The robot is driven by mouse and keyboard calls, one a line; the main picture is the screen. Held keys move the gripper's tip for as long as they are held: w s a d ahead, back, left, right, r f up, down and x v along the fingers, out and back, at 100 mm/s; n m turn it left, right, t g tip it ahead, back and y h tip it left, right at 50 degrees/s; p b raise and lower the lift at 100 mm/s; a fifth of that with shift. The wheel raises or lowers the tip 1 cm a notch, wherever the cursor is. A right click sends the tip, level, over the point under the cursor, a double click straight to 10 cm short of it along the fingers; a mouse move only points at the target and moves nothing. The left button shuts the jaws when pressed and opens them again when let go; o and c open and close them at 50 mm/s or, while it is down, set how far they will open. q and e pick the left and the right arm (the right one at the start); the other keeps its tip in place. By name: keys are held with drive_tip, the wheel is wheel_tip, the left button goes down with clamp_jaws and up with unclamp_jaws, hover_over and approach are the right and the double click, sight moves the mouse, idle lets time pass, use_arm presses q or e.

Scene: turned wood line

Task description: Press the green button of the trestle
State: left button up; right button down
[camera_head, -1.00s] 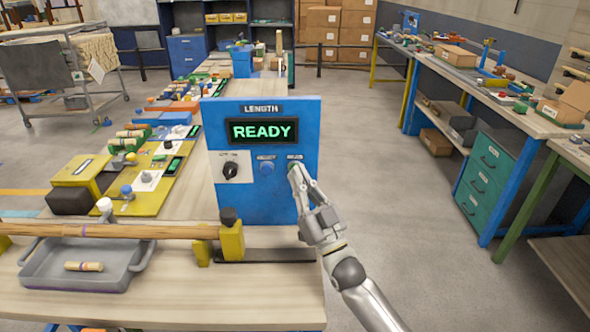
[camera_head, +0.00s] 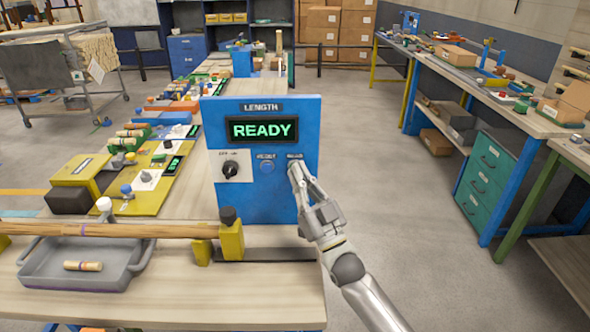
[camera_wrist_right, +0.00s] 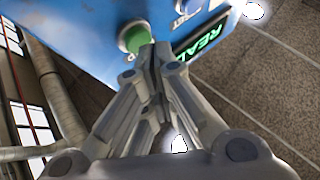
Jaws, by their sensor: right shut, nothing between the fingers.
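The blue panel (camera_head: 225,110) of the trestle stands upright on the bench. Its LENGTH display (camera_head: 262,130) reads READY in green. A black knob (camera_head: 230,169) and a blue button (camera_head: 266,167) sit below the display. The green button (camera_wrist_right: 134,38) shows in the right wrist view, right by the fingertips; in the head view the fingers hide it. My right gripper (camera_head: 295,167) is shut and empty, its tips at the panel's right side. It also shows in the right wrist view (camera_wrist_right: 155,58). Whether the tips touch the button I cannot tell. My left gripper is not in view.
A wooden rod (camera_head: 120,230) lies across the front, its right end at a yellow block (camera_head: 232,240). A grey tray (camera_head: 45,270) holds a short wooden piece (camera_head: 83,266). A yellow board (camera_head: 130,200) lies left of the panel. The floor on the right is open.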

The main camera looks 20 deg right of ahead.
drive_tip(key=shift+w+d, duration=0.1)
drive_tip(key=shift+w, duration=0.25)
idle(0.7)
drive_tip(key=shift+s, duration=0.1)
drive_tip(key=shift+s+a, duration=0.25)
drive_tip(key=shift+s, duration=0.45)
drive_tip(key=shift+p, duration=0.35)
drive_tip(key=s+p, duration=0.1)
drive_tip(key=s, duration=0.1)
drive_tip(key=s+a+p, duration=0.1)
drive_tip(key=s, duration=0.1)
drive_tip(key=shift+s+a, duration=0.2)
drive_tip(key=shift+s, duration=0.2)
idle(0.3)
